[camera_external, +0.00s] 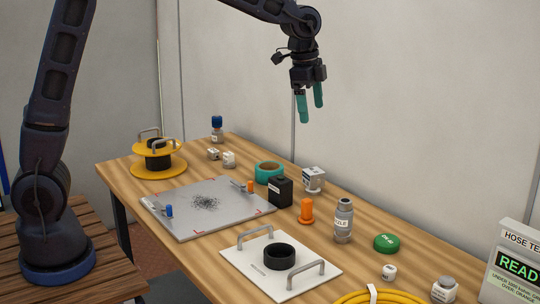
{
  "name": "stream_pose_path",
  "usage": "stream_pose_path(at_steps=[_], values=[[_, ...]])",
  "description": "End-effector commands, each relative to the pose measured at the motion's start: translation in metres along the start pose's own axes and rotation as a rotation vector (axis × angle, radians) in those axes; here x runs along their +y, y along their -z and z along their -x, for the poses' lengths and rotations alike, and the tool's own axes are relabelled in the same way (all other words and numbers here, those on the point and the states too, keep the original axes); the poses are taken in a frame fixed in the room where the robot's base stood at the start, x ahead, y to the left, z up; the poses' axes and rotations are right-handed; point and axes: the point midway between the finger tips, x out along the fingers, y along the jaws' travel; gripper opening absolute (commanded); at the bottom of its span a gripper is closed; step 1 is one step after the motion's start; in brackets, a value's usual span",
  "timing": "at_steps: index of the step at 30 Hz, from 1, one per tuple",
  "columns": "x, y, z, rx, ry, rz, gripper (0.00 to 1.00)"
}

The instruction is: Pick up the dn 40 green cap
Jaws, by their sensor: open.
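The green cap (386,243) lies on the wooden table at the right, a low round disc with pale markings on top. It stands apart from its neighbours, right of a grey bottle. My gripper (309,108) hangs high above the back of the table, with its two teal fingers pointing down. The fingers are apart with nothing between them. The gripper is up and to the left of the green cap in the picture, far from it.
A grey bottle (343,220), an orange part (307,212) and a small white piece (389,272) stand near the cap. A white plate with handles (240,262) lies in front. A yellow hose (350,299) and a display box (514,265) are at right.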

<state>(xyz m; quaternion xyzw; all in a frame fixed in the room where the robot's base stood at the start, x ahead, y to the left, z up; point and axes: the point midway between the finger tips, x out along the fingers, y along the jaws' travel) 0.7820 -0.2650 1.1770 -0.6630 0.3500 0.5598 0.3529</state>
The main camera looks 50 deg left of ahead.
Motion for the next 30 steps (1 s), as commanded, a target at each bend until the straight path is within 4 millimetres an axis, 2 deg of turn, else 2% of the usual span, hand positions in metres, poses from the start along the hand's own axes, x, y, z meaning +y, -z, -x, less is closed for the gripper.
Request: stream_pose_path(at_steps=[1,9,18,24,30], values=[[-0.004,0.013,-0.014,-0.008,-0.008,-0.032,0.9],[-0.016,0.078,-0.085,-0.04,-0.04,-0.215,0.9],[-0.013,0.144,-0.176,-0.072,-0.078,-0.422,0.9],[-0.006,0.177,-0.231,-0.089,-0.1,-0.54,0.9],[0.0,0.191,-0.257,-0.097,-0.109,-0.599,0.9]])
